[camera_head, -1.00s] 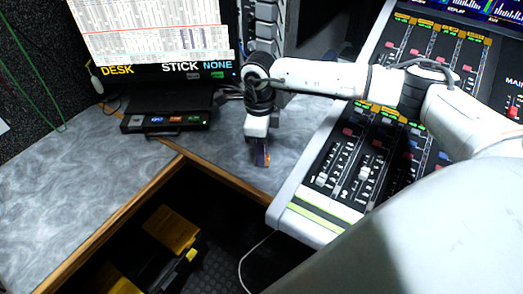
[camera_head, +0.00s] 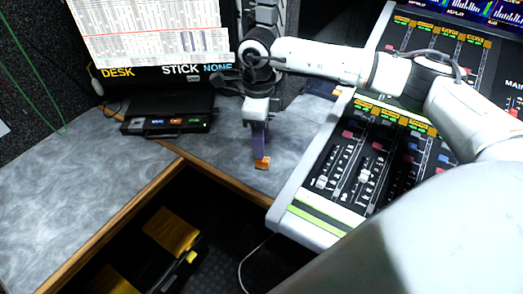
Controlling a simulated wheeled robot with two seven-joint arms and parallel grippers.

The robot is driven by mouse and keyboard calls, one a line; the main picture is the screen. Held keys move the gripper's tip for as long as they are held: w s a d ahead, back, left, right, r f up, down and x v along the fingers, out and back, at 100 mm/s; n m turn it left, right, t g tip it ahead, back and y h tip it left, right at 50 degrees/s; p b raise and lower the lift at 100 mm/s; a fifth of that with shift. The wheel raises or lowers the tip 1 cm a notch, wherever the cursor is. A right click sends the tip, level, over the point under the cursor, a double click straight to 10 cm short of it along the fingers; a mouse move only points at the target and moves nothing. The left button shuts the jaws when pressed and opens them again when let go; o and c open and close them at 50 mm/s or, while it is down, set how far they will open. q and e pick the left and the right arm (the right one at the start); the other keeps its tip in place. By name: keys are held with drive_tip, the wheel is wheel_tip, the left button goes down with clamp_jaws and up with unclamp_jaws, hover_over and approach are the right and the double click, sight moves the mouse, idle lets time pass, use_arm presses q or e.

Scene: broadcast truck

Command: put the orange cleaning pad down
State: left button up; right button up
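The orange cleaning pad (camera_head: 262,163) shows as a small orange patch above the grey desk, near its front edge. My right gripper (camera_head: 260,150) points down at the pad, with its narrow purplish fingers ending right at the pad's upper edge. The fingers overlap in this view, so I cannot see a gap between them or whether they grip the pad. Whether the pad touches the desk is also unclear. My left gripper is not in view.
The grey desk (camera_head: 90,190) has free room to the left. A black button box (camera_head: 165,124) sits below the monitor (camera_head: 150,35). The mixing console (camera_head: 330,185) stands close on the right. Below the desk's wooden edge is an open space with a black and yellow case (camera_head: 172,230).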

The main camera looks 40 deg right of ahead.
wheel_tip(320, 180, up, 7)
idle(0.3)
drive_tip(key=shift+a, duration=0.1)
